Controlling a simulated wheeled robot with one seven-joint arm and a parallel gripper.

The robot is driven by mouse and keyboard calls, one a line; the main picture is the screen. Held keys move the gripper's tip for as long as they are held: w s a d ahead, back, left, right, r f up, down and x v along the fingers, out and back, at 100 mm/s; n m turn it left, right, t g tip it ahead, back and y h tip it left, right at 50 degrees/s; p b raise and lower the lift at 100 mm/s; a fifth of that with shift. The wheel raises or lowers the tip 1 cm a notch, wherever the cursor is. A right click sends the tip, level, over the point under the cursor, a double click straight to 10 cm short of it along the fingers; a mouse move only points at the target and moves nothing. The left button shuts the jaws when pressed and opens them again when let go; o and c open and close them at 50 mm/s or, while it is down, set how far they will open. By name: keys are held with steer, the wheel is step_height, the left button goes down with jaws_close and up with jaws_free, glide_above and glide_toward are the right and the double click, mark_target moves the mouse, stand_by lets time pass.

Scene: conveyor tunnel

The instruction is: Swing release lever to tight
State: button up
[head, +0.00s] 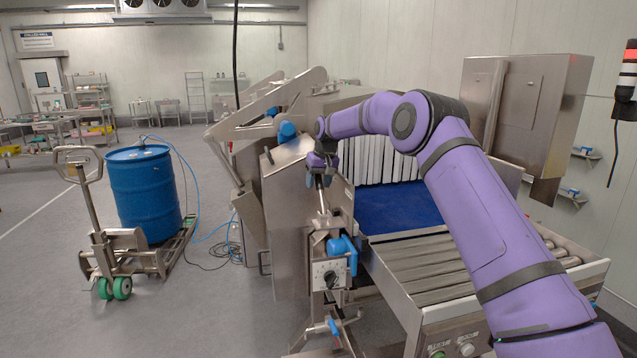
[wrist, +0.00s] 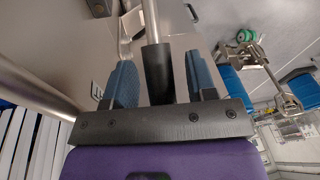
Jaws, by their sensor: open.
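The release lever (head: 322,196) is a thin metal rod standing nearly upright on the side of the conveyor tunnel, above a plate with a dial (head: 330,275). In the wrist view the lever (wrist: 151,25) ends in a black grip (wrist: 157,75). My gripper (head: 323,160) is at the lever's top end. In the wrist view its two blue-padded fingers (wrist: 161,80) stand on either side of the black grip, open, with a visible gap on both sides. The dial's markings are too small to read.
A blue-handled part (head: 343,250) sits just above the dial. The blue belt (head: 395,208) and roller section (head: 435,268) lie to the right, under my arm. A blue drum (head: 146,195) on a pallet truck stands at left, with free floor around it.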

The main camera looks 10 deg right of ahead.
steer(key=v, duration=1)
steer(key=shift+r, duration=0.35)
